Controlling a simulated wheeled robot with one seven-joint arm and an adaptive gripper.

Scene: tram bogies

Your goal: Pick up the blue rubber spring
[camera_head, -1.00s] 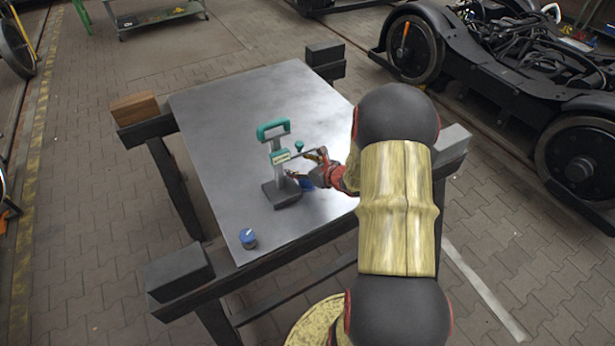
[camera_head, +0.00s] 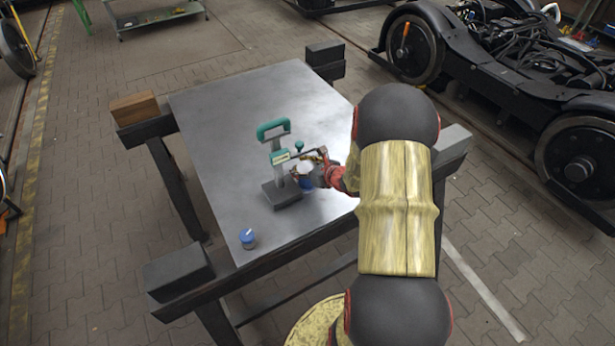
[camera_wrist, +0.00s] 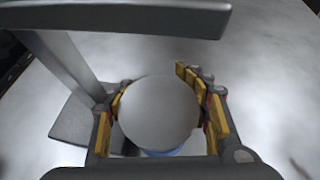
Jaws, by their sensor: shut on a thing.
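The blue rubber spring (camera_head: 306,182) is a short blue cylinder with a pale round top, right of the green-handled stand. In the wrist view its grey-white top disc (camera_wrist: 158,112) fills the space between the fingers, with a strip of blue below it. My gripper (camera_head: 313,170) is shut on it, one yellow-padded finger on each side (camera_wrist: 160,110). I cannot tell whether its base touches the table. A second small blue cylinder (camera_head: 248,240) stands on the table's near left corner.
The stand with a green handle (camera_head: 273,130) and dark base (camera_head: 282,194) is close on the left; its grey arm (camera_wrist: 120,18) crosses the top of the wrist view. The metal table (camera_head: 215,120) is clear at the back. A wooden block (camera_head: 135,108) sits at its left edge.

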